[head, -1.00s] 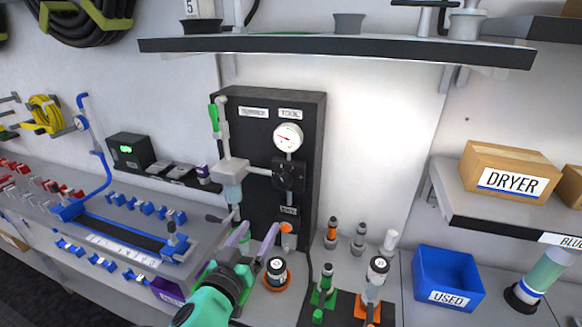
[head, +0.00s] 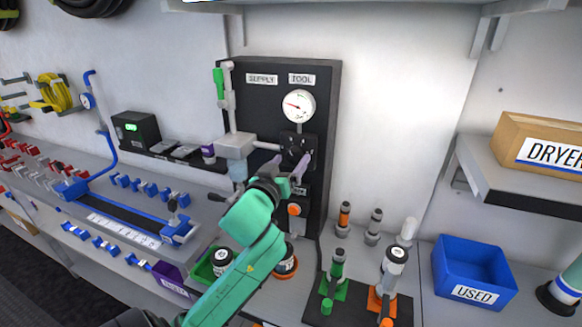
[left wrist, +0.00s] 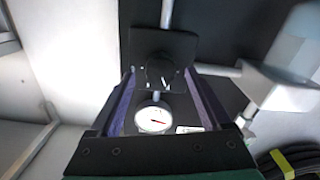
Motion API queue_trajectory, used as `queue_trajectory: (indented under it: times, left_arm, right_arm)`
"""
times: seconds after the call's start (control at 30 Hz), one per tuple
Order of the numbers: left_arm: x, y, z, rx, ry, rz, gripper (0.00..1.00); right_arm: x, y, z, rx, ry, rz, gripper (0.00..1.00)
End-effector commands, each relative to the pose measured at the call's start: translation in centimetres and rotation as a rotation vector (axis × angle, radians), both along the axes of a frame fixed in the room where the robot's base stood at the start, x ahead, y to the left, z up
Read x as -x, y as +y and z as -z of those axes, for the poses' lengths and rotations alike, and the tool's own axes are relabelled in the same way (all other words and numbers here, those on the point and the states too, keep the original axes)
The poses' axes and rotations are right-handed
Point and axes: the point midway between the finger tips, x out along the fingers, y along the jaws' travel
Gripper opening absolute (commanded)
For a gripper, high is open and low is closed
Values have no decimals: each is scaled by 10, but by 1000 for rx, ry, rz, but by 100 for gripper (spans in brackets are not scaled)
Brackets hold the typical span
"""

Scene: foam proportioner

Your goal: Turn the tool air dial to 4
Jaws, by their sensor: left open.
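The tool air dial (head: 297,144) is a black knob on a black block, on the dark panel under the TOOL label (head: 302,79). Above it sits the round white gauge (head: 299,106) with a red needle; its numbers are too small to read. In the left wrist view the dial (left wrist: 161,71) is upside down, ahead of the fingertips, with the gauge (left wrist: 153,118) below it. My left gripper (head: 287,162) is open, its purple fingers pointing at the dial from below and in front, one toward each side. Whether they touch it cannot be told. My right gripper is out of view.
A grey valve body and pipe (head: 237,146) stand left of the dial, with a green lever (head: 218,83) above. An orange-topped knob (head: 294,209) sits below. Bottles and fittings stand on the bench, with a blue USED bin (head: 474,272) at right.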

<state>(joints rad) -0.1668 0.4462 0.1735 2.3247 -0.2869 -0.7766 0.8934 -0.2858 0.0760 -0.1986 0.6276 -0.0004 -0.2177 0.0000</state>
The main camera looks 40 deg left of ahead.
Motion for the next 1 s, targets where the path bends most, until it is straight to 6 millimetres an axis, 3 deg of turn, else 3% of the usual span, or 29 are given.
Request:
queue_trajectory:
  times: [0.2,0.33,0.37,0.5,0.57,1.0]
  left_arm:
    - [-11,4,-1,0,0,-1,81]
    - [-11,4,-1,1,0,0,81]
    - [-11,4,-1,1,0,0,74]
    - [-11,4,-1,1,-1,0,20]
    - [-11,4,-1,1,-1,0,0]
    - [-11,3,-2,-75,25,1,0]
  right_arm:
    - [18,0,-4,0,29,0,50]
    - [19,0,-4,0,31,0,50]
    - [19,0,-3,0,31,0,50]
    - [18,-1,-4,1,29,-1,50]
    - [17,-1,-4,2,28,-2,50]
    - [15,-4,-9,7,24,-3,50]
